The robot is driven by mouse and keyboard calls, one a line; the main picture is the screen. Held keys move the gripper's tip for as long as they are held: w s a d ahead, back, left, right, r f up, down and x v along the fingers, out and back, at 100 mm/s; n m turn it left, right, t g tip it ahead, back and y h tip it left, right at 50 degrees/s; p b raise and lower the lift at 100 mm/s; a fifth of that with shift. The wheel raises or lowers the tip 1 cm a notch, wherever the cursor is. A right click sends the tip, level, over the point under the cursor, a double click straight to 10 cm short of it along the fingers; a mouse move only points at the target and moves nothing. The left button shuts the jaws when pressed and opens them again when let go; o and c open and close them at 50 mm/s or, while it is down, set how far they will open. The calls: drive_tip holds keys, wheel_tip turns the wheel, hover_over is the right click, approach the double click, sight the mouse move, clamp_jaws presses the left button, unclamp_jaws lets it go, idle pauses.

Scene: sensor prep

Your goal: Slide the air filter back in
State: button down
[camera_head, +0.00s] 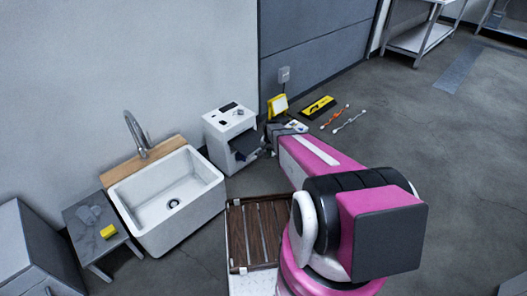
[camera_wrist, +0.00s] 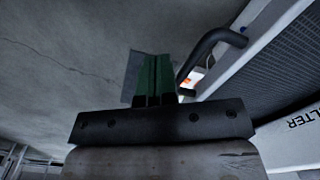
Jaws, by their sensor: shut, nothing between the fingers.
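A white boxy unit (camera_head: 222,130) stands on the floor against the wall in the head view. A dark grey part (camera_head: 245,145), which looks like the air filter, sticks out of its front. In the wrist view a dark mesh panel (camera_wrist: 270,78) in a pale frame fills the right side, with a black bar handle (camera_wrist: 218,42) near its edge. A white surface (camera_wrist: 300,135) below it shows the letters "LTER". My gripper (camera_wrist: 154,75) has its green fingers shut and empty, left of the handle and apart from it. In the head view my arm reaches to the unit's right.
A white sink (camera_head: 168,195) and a small side table (camera_head: 98,225) stand left of the unit. A yellow sign (camera_head: 277,105), a black-and-yellow case (camera_head: 318,107) and cable-like items (camera_head: 345,121) lie on the right. A brown slatted tray (camera_head: 256,235) is in front.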

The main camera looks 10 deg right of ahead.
sight(249, 141)
drive_tip(key=shift+w+f, duration=0.1)
drive_tip(key=shift+f, duration=1.25)
drive_tip(key=shift+w+a, duration=1.7)
drive_tip(key=shift+w, duration=0.6)
drive_tip(key=shift+w+a, duration=1.65)
drive_tip(key=shift+w, duration=0.6)
drive_tip(key=shift+w+a, duration=1.7)
drive_tip(key=shift+w, duration=0.6)
drive_tip(key=shift+s+d+r, duration=0.2)
drive_tip(key=shift+s+r, duration=0.1)
drive_tip(key=shift+r, duration=0.2)
drive_tip(key=shift+s+d+r, duration=0.25)
drive_tip(key=shift+s+r, duration=0.1)
drive_tip(key=shift+r, duration=0.65)
drive_tip(key=shift+s+d+r, duration=0.25)
drive_tip(key=shift+s+r, duration=0.05)
drive_tip(key=shift+r, duration=0.7)
drive_tip(key=shift+s+d+r, duration=0.25)
drive_tip(key=shift+s+r, duration=0.1)
drive_tip(key=shift+r, duration=0.65)
